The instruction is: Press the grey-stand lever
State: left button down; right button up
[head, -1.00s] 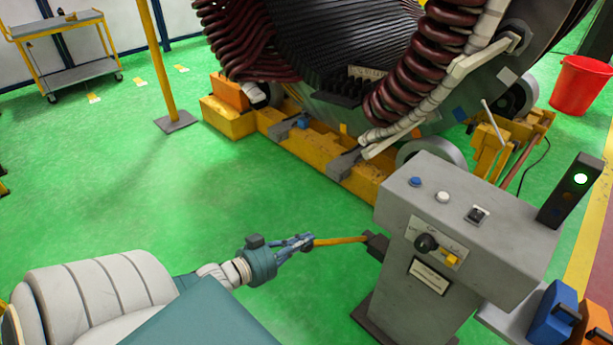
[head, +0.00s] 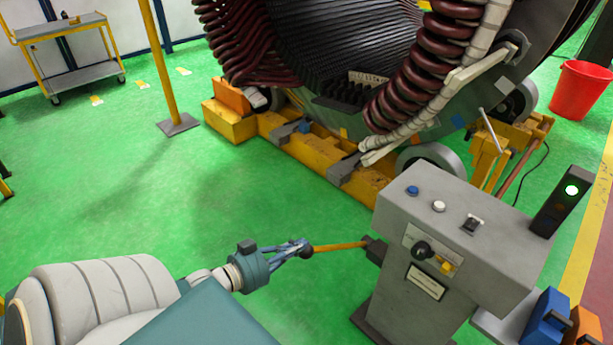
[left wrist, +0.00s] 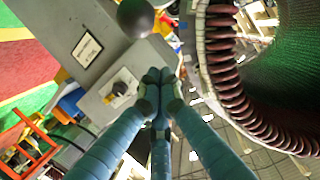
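The grey stand (head: 395,290) is at the lower right of the head view. Its yellow lever (head: 340,246) sticks out to the left, nearly level, and ends in a dark round knob (head: 306,250). My left gripper (head: 297,246) is at the knob end, its blue fingers close to or touching the knob. In the left wrist view the fingertips (left wrist: 158,78) are together with nothing seen between them. The knob (left wrist: 135,17) shows beyond and to one side of them. I cannot tell whether they touch. My right gripper is not in view.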

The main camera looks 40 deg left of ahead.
pick_arm(q)
jog(key=shift+v, duration=2.75)
jog(key=shift+a+f, duration=0.1)
jog(key=shift+f, duration=0.05)
jog(key=s+a+f+n+g+y, duration=0.1)
jog(key=s+f+g+y, duration=0.3)
jog(key=f, duration=0.9)
jog(key=s+a+f+n+g+h, duration=0.1)
jog(key=s+f+g, duration=0.1)
jog(key=s+f, duration=0.8)
jog(key=s+d+f+g, duration=0.4)
jog(key=s+d+f, duration=0.4)
jog(key=f, duration=0.3)
jog(key=s+d+f+m+g, duration=0.1)
jog(key=s+d+f+g, duration=0.3)
jog(key=s+d+f, duration=0.4)
notch_tip(320, 180, down, 4)
jog(key=shift+s+d+h, duration=0.2)
jog(key=shift+d+h, duration=0.2)
jog(key=shift+d, duration=0.85)
